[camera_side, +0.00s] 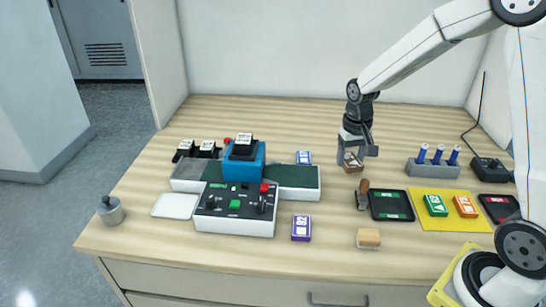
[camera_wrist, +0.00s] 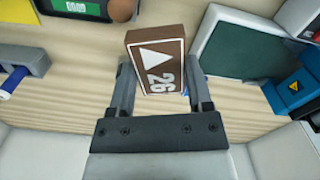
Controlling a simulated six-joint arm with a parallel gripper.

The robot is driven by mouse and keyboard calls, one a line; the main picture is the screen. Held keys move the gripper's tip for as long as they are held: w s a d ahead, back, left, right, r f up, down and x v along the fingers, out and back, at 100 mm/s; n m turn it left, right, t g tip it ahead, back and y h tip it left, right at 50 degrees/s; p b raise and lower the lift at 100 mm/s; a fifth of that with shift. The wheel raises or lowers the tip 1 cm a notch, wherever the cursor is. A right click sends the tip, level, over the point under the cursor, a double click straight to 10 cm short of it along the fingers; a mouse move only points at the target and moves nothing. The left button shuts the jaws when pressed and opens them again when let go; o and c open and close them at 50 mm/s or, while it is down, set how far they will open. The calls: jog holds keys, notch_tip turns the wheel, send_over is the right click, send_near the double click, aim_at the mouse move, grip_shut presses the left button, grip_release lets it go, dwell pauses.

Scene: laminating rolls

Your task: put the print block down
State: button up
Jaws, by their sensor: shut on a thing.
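The print block (camera_wrist: 158,62) is brown with a white-edged face, a white triangle and the number 26. My gripper (camera_wrist: 156,80) is shut on it, one finger on each side, in the wrist view. In the side view my gripper (camera_side: 356,152) points down with the brown block (camera_side: 352,164) between its fingers, low over the wooden table, right of the laminating machine (camera_side: 244,172). I cannot tell whether the block touches the table.
Left are a blue block (camera_side: 303,157) and a purple block (camera_side: 301,228).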

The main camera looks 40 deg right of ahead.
jog(key=s+d+r+m, duration=0.1)
jog(key=d+r+m, duration=0.1)
jog(key=d, duration=0.4)
jog(key=shift+s+r+m, duration=0.15)
jog(key=shift+s+m, duration=0.15)
jog(key=shift+m, duration=0.5)
send_over(335, 162)
jog(key=s, duration=0.1)
jog(key=f, duration=0.8)
jog(key=shift+a+f, duration=0.2)
jog(key=shift+f, duration=0.1)
jog(key=shift+w+d+f, duration=0.1)
jog(key=shift+w+f, duration=0.2)
jog(key=shift+f, duration=0.1)
jog(key=shift+w+d+f, duration=0.1)
jog(key=shift+w+f, duration=0.2)
jog(key=shift+f, duration=1.55)
